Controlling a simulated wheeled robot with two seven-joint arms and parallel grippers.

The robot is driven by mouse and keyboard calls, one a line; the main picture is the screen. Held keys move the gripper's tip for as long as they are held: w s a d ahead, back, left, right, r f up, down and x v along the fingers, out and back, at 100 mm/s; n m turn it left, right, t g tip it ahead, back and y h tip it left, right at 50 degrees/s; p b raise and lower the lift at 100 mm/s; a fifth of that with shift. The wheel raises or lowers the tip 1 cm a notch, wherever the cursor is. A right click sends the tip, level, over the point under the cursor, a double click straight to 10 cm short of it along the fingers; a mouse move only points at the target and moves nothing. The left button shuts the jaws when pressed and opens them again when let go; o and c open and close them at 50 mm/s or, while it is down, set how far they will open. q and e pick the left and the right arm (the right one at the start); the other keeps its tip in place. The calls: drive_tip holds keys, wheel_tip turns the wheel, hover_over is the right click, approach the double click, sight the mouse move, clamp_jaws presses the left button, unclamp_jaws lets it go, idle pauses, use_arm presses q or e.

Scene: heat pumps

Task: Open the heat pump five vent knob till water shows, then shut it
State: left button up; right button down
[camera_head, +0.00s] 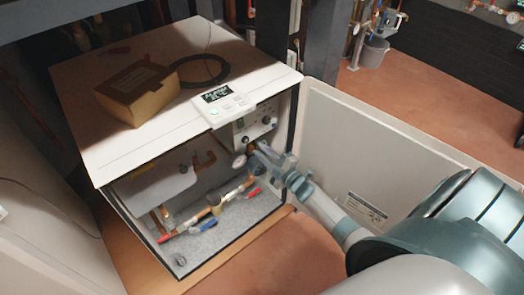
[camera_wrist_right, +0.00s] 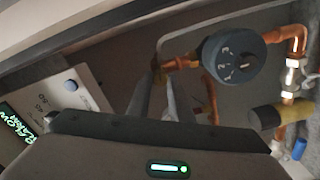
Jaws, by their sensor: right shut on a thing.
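The open heat pump cabinet (camera_head: 230,215) stands in the middle of the head view, with pipes and valves inside. My right gripper (camera_head: 259,153) reaches into its upper right part, below the control panel. In the right wrist view its fingers (camera_wrist_right: 166,82) are shut around a small brass-coloured part, the vent knob (camera_wrist_right: 159,76), mostly hidden by the fingers. A dark round numbered dial (camera_wrist_right: 235,56) sits on copper pipe just right of the fingertips. No water is visible. My left gripper is out of view.
A cardboard box (camera_head: 138,91) and a black cable loop (camera_head: 205,70) lie on the cabinet top. A lit display unit (camera_head: 222,101) sits at its front edge. A grey bucket (camera_head: 374,51) stands behind.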

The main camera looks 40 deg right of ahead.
idle(0.3)
drive_tip(key=c, duration=1.6)
unclamp_jaws()
